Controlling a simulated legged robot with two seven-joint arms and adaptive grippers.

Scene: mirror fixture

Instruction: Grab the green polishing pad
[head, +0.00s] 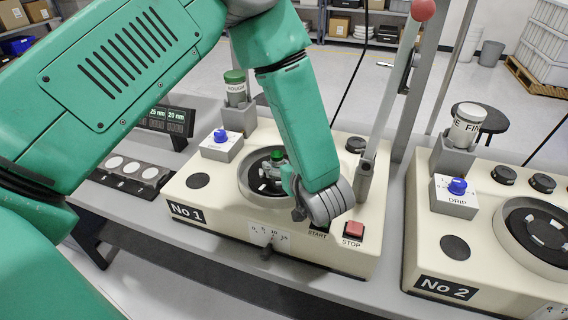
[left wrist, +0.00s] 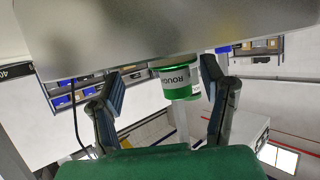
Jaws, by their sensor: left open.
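In the head view, a small green-topped piece (head: 277,156), which looks like the green polishing pad, stands on the dark round plate (head: 262,160) of machine No 1. My left gripper (head: 289,188) is low over the plate's right side, close to this piece and partly hidden by my own forearm and wrist. In the left wrist view, the left gripper (left wrist: 160,100) has its two fingers wide apart. A green and white ROUGH container (left wrist: 176,82) shows between them, apart from both fingers. My right gripper is in neither view.
A green-capped ROUGH bottle (head: 235,88) stands in a holder behind the plate. A lever with a red ball (head: 422,10) rises at the right, beside the red STOP button (head: 354,229). Machine No 2 (head: 446,288) is further right. A tray with pale discs (head: 131,168) lies left.

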